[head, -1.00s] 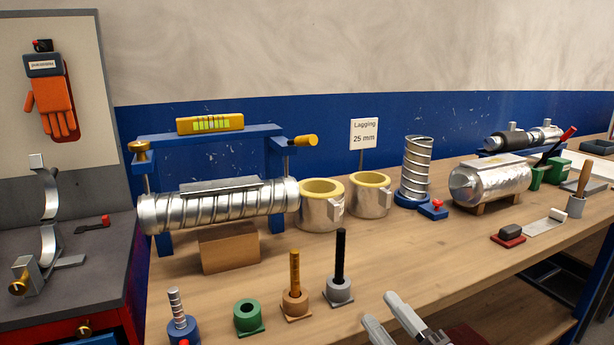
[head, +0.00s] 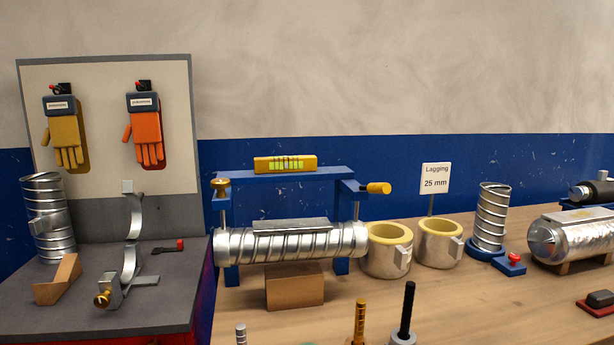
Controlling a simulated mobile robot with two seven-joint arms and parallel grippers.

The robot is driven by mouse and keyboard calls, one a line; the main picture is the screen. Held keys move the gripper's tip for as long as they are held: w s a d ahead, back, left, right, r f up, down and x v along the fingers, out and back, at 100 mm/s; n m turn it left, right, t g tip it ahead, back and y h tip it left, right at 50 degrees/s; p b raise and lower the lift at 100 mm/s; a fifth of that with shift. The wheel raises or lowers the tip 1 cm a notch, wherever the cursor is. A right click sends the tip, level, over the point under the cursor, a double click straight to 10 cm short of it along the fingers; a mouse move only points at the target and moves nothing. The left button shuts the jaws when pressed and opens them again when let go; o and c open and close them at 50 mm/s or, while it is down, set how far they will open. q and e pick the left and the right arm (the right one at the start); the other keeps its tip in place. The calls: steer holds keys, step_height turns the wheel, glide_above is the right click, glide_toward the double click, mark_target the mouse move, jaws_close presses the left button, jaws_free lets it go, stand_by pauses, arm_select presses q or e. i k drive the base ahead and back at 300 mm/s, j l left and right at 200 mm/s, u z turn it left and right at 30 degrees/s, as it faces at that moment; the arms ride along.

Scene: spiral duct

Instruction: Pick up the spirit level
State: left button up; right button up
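The spirit level (head: 285,163) is a short yellow bar with a green vial window. It lies flat on top of the crossbar of a blue frame (head: 240,178), left of the middle of the head view. A ribbed silver spiral duct (head: 290,243) runs through the frame below it. Neither of my grippers is in view.
A brown block (head: 294,287) stands under the duct. A yellow knob (head: 376,188) sticks out at the frame's right. Two yellow-lined rings (head: 388,250) and a sign (head: 435,178) stand to the right. Upright pegs (head: 405,315) stand in front. A grey bench (head: 160,300) is at left.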

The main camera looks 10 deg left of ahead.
mark_target(280, 164)
steer(key=j+z, duration=0.35)
steer(key=j, duration=0.15)
steer(key=k+j+z, duration=0.1)
steer(key=j+z, duration=0.55)
steer(key=j, duration=0.15)
steer(key=j+z, duration=0.25)
steer(key=j, duration=0.15)
steer(key=k+j+u, duration=0.15)
steer(key=k+l+u, duration=0.15)
steer(key=l, duration=0.2)
steer(key=k+l+u, duration=0.15)
steer(key=j+z, duration=0.1)
steer(key=z, duration=0.35)
steer(key=i+j+z, duration=0.2)
steer(key=j, duration=0.15)
steer(key=j+z, duration=0.2)
steer(key=j, duration=0.2)
